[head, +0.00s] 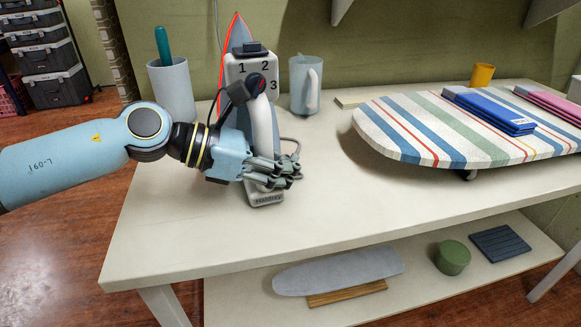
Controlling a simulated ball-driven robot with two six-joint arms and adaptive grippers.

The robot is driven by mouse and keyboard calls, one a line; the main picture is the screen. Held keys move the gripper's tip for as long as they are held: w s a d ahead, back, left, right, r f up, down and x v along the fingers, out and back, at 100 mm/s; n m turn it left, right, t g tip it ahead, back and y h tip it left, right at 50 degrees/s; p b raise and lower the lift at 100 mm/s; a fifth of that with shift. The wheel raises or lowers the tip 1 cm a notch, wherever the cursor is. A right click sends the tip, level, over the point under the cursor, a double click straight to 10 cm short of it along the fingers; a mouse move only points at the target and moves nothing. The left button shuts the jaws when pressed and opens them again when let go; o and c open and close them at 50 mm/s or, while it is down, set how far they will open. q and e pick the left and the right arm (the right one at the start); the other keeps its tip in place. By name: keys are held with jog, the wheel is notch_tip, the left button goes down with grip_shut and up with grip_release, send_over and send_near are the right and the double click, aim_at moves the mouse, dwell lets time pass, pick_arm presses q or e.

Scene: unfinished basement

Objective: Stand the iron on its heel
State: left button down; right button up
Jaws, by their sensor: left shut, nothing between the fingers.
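My left gripper (287,171) comes in from the left, low across the front of the iron. Its fingers are closed together and overlap the lower handle in the picture, hiding part of it. Whether they touch the iron I cannot tell. My right gripper is out of view.
A cup (172,88) with a teal-handled tool stands behind my left arm. A grey-blue jug (304,85) is right behind the iron. A striped ironing board (400,133) with folded cloths (489,110) fills the right. The front middle tabletop is clear.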

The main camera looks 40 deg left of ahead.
pick_arm(q)
jog(key=c, duration=2)
grip_release()
jog(key=shift+c, duration=0.2)
jog(key=o, duration=0.7)
jog(key=shift+c, duration=0.2)
jog(key=shift+f, duration=0.15)
